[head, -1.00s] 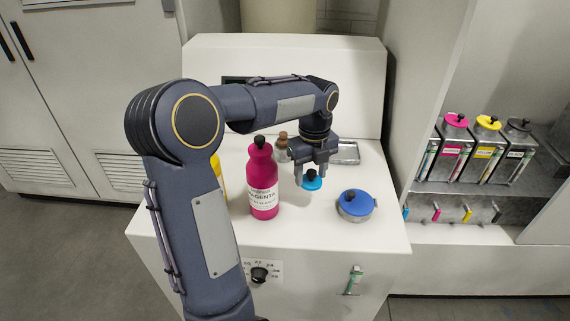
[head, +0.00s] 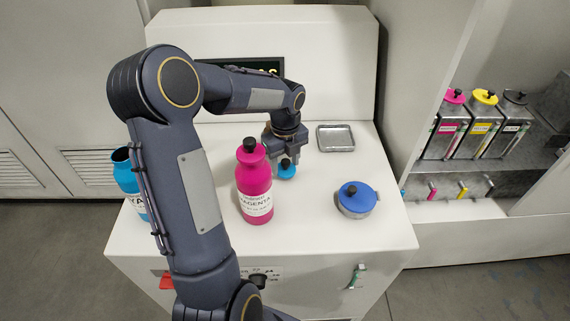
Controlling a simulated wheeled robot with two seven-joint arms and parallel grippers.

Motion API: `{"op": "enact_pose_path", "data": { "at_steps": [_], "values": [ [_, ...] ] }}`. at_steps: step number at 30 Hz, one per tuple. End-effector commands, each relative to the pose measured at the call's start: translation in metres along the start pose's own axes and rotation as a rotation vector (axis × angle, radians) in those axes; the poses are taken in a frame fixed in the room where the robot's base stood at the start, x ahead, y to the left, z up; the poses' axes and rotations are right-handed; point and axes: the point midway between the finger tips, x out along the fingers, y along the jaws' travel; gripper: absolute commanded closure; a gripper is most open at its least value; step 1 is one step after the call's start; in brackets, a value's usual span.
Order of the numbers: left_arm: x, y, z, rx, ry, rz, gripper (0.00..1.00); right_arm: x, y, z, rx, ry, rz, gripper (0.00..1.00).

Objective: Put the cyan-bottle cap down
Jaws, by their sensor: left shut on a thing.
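The cyan-bottle cap (head: 287,173) is a small cyan disc with a black knob. My left gripper (head: 286,158) points down and is shut on it, just right of the magenta bottle. The cap is low over the white top; I cannot tell whether it touches. The cyan bottle (head: 124,174) stands at the left edge of the top with its mouth open, partly hidden by my left arm. My right gripper is not in view.
A pot with a blue lid (head: 356,195) is at right, and an empty metal tray (head: 336,139) at the back. White surface (head: 310,220) is clear in front. Ink containers (head: 447,128) fill the right shelf.

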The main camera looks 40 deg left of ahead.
Motion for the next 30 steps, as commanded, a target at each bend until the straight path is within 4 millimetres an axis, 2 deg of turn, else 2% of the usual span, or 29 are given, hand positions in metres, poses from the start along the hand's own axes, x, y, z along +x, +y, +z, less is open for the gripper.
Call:
{"op": "enact_pose_path", "data": {
  "at_steps": [4,15,16,21,30],
  "values": [
    [0.015,0.000,0.000,0.000,0.001,0.000,0.71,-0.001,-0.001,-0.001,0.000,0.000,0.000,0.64],
    [0.020,0.000,0.000,0.000,0.000,-0.001,0.71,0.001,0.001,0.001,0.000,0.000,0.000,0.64],
    [0.020,0.000,0.000,0.000,0.000,-0.001,0.49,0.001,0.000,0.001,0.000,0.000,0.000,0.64],
    [0.019,0.000,0.000,0.000,0.000,-0.001,0.28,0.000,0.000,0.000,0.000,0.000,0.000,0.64],
    [0.016,0.000,0.000,0.000,0.000,-0.002,0.28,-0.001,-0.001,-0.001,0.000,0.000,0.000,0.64]
  ]
}}
